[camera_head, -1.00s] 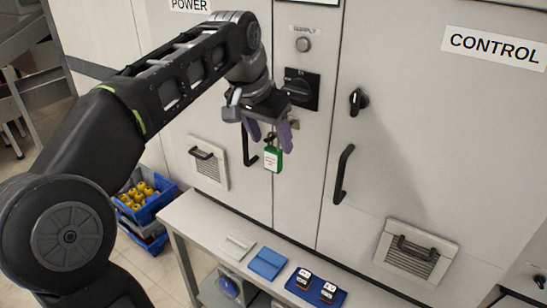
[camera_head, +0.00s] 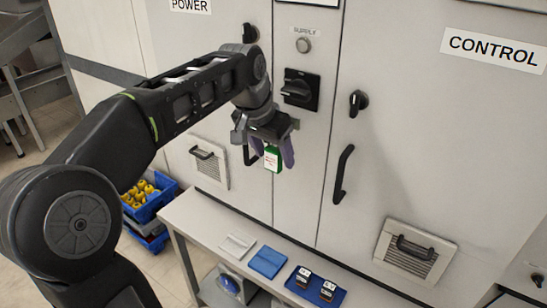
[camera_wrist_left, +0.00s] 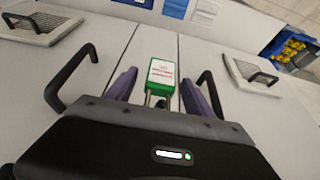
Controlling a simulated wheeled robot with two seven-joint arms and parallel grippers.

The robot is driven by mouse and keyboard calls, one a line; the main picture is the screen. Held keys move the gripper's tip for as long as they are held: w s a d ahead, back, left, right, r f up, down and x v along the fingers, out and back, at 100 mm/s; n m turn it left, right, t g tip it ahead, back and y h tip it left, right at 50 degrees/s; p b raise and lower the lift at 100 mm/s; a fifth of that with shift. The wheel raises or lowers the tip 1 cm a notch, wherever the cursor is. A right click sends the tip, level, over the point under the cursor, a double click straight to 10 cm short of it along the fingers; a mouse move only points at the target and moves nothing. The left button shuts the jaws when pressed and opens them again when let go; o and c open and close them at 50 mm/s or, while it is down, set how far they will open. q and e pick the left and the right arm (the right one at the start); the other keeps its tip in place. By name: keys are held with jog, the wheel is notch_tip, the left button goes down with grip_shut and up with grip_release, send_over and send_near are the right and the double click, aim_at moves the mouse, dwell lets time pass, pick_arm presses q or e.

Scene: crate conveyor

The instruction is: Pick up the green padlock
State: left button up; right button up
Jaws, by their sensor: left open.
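The green padlock (camera_head: 272,158) with a white label hangs at the front of the cabinet, below the black rotary switch. It also shows in the left wrist view (camera_wrist_left: 160,76), with its metal shackle toward the gripper. My left gripper (camera_head: 273,155) is open, with its purple fingers around the padlock's sides. In the left wrist view one finger stands on each side of the padlock, with gaps between. The gripper hides the upper part of the padlock and what it hangs from in the head view. My right gripper is not in view.
The black rotary switch (camera_head: 300,90) is just above the gripper. A black door handle (camera_head: 343,174) is to the right; another is partly behind the gripper. Below stands a bench (camera_head: 200,222) with a blue tray (camera_head: 316,296). A blue crate (camera_head: 150,208) of yellow items is at left.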

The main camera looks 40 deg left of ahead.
pick_arm(q)
grip_shut()
dwell(0.7)
